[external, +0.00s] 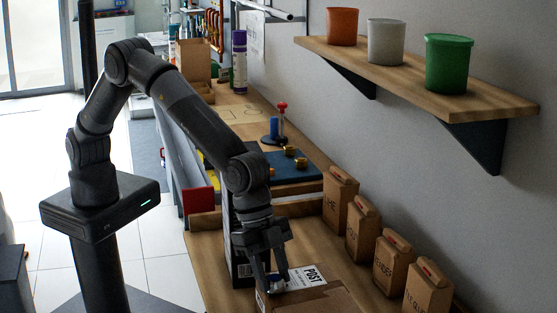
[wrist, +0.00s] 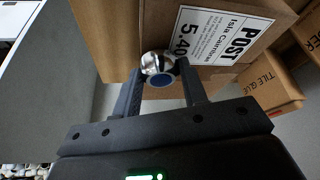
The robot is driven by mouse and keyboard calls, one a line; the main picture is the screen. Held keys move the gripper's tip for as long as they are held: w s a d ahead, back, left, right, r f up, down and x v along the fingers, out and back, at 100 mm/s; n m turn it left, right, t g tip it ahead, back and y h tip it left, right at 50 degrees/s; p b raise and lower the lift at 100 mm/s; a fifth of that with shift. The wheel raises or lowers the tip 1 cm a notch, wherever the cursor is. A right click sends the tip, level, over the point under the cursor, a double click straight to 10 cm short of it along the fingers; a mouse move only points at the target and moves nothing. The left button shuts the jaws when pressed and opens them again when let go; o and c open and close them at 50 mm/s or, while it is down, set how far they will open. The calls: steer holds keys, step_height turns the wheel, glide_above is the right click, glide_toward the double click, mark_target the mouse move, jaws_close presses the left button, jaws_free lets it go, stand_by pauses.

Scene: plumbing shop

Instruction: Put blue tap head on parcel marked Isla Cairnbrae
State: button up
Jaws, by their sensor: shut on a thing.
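The parcel (wrist: 119,45) is a brown cardboard box with a white POST label (wrist: 220,35) reading "Isla Cairnb…" and "5.40". In the external view the parcel (external: 318,301) lies on the bench at the bottom, partly cut off by the frame. My gripper (wrist: 163,85) is shut on the blue tap head (wrist: 160,80), a silver piece with a blue disc. In the external view my gripper (external: 275,283) points down at the parcel's label end. The tap head looks over or against the parcel beside the label; I cannot tell whether it touches.
Several brown packets stand along the wall, one marked TILE GLUE (wrist: 271,89). A blue mat (external: 297,172) with brass pieces lies farther back. A wooden shelf (external: 405,75) with orange, white and green pots is above right. A dark upright box (external: 238,262) stands close behind my gripper.

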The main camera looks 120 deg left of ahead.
steer(key=shift+f, duration=0.15)
steer(key=o, duration=1)
steer(key=r, duration=0.6)
steer(key=s+r, duration=0.1)
steer(key=r, duration=0.3)
steer(key=shift+a+r, duration=0.1)
steer(key=shift+a, duration=0.1)
